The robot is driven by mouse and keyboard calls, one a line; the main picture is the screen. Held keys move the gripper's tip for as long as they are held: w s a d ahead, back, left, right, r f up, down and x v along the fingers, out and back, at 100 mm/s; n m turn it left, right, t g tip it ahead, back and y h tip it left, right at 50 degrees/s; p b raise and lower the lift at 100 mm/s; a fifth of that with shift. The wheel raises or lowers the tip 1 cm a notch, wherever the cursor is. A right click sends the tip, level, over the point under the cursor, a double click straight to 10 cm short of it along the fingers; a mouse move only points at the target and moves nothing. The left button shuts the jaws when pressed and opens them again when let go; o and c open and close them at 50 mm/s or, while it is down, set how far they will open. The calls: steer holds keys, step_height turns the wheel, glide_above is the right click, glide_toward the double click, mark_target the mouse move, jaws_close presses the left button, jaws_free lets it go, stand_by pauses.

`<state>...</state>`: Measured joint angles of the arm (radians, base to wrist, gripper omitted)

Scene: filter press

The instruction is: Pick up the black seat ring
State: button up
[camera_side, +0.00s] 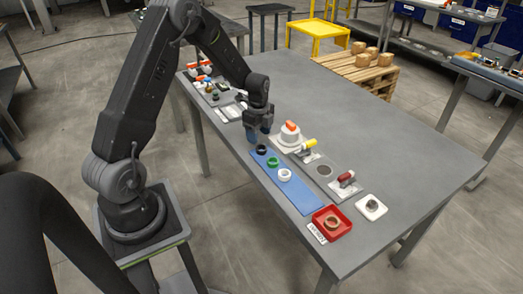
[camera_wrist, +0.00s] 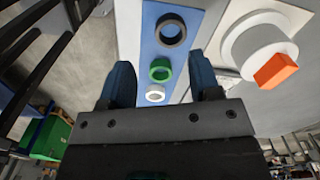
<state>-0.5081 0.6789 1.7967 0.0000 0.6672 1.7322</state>
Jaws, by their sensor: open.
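The black seat ring (camera_side: 261,149) lies at the far end of a blue mat (camera_side: 294,199) on the grey table. In the wrist view the black ring (camera_wrist: 171,30) lies flat on the blue mat, ahead of my fingertips and between their lines. A green ring (camera_side: 272,162) and a white ring (camera_side: 284,174) lie in line with it on the mat. My gripper (camera_side: 258,137) is above the mat's far end, close to the black ring. In the wrist view my gripper (camera_wrist: 165,78) has two blue fingers spread apart with nothing between them. I cannot tell its exact height.
A white fixture (camera_side: 287,142) with an orange-red top stands right of the mat. A red tray (camera_side: 332,222) holds a copper-coloured ring near the front edge. The table's right part is clear.

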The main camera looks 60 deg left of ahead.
mark_target(261, 146)
steer(key=f, duration=0.6)
steer(key=shift+w+f, duration=0.2)
steer(key=shift+w, duration=0.2)
steer(key=c, duration=0.8)
steer(key=shift+r, duration=0.15)
